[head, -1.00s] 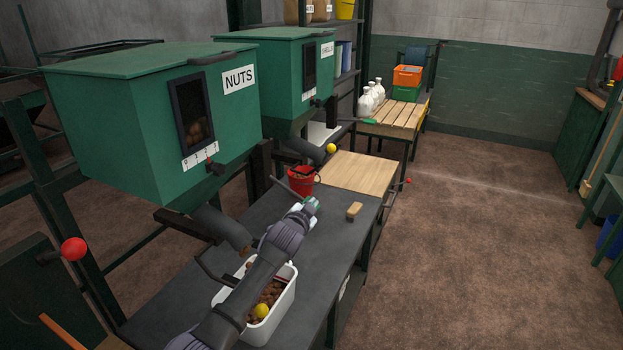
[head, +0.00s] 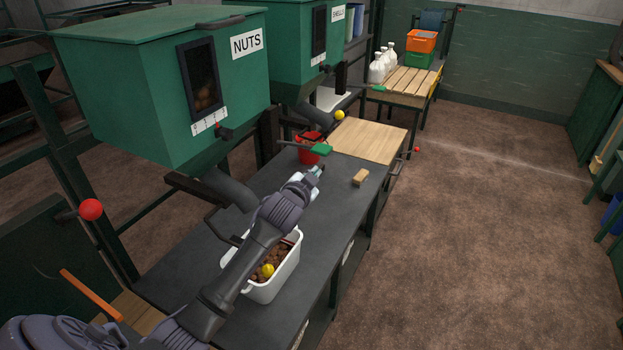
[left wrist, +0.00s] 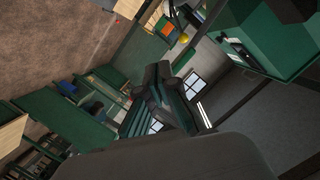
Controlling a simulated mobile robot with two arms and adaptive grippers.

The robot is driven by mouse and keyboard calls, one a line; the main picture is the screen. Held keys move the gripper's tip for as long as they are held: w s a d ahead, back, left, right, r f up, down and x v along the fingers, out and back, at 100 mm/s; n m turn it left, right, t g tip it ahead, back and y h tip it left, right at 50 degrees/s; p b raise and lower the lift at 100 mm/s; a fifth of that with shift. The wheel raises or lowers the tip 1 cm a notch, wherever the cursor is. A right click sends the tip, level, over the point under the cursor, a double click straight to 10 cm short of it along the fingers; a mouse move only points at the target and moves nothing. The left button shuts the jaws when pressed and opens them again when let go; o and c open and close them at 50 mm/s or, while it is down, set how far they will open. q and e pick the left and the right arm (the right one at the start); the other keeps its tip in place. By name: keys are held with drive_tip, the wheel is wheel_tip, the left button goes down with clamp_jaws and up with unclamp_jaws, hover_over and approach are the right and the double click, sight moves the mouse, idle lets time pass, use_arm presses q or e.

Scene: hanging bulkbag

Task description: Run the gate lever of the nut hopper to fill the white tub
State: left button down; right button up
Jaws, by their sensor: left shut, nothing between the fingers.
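The green nut hopper (head: 130,95) stands at left in the head view, labelled NUTS, with nuts behind its window. Its dark chute (head: 231,190) slopes down toward the bench. The white tub (head: 287,277) stands on the bench below and holds brown nuts. A yellow knob (head: 267,270) shows over the tub; my arm hides much of what it joins. A bent dark bar (head: 211,226) shows near the chute. My left gripper (head: 317,169) is shut and empty, beyond the tub near the red bucket. Its dark fingers also show in the left wrist view (left wrist: 165,100). My right gripper is not in view.
The red bucket (head: 308,157) stands behind my left gripper. A small wooden block (head: 360,178) lies on the dark bench (head: 325,220). A second hopper (head: 285,45) stands beyond, with its own yellow knob (head: 339,115). The floor at right is open.

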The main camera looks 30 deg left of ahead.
use_arm(q)
drive_tip(key=shift+s+d+r, duration=0.25)
drive_tip(key=shift+s, duration=0.3)
drive_tip(key=shift+s+d+r, duration=0.2)
drive_tip(key=shift+s+d, duration=0.05)
drive_tip(key=shift+s, duration=0.25)
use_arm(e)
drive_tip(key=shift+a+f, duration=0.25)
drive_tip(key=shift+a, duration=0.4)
use_arm(q)
drive_tip(key=shift+a, duration=0.1)
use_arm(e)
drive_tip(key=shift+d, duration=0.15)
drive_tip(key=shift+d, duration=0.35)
